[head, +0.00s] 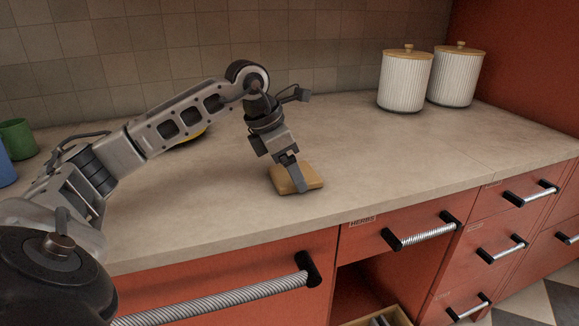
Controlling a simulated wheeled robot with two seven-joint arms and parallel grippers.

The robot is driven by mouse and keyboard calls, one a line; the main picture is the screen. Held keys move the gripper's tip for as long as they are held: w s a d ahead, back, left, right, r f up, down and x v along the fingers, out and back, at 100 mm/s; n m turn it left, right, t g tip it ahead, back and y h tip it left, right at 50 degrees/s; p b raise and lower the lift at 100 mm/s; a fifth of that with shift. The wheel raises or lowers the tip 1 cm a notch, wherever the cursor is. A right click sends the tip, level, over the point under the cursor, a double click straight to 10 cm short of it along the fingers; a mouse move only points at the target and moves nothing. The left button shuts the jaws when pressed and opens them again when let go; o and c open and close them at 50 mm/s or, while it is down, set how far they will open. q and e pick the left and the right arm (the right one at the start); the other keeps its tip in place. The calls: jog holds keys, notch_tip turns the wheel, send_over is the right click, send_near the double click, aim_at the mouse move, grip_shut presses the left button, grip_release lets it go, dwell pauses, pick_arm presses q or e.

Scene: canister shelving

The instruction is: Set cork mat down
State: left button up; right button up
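The cork mat (312,176) is a small tan square slab at the counter's front part, right of the picture's middle. It looks level and at or very near the counter top; I cannot tell whether a small gap is under it. My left gripper (296,180) points down at the mat, its visible finger overlapping the mat's middle and reaching to its near edge. The other finger is hidden, so I cannot tell whether the gripper grips the mat. My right gripper is not in view.
Two white ribbed canisters (404,82) (456,77) with wooden lids stand at the back right. A green cup (18,138) and a blue one (5,168) are at the far left. A yellow item (193,136) is partly behind my arm. The counter (390,150) right of the mat is clear.

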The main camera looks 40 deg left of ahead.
pick_arm(q)
jog(key=shift+f, duration=0.1)
jog(key=o, duration=0.9)
jog(key=p+v, duration=0.1)
jog(key=v, duration=1.1)
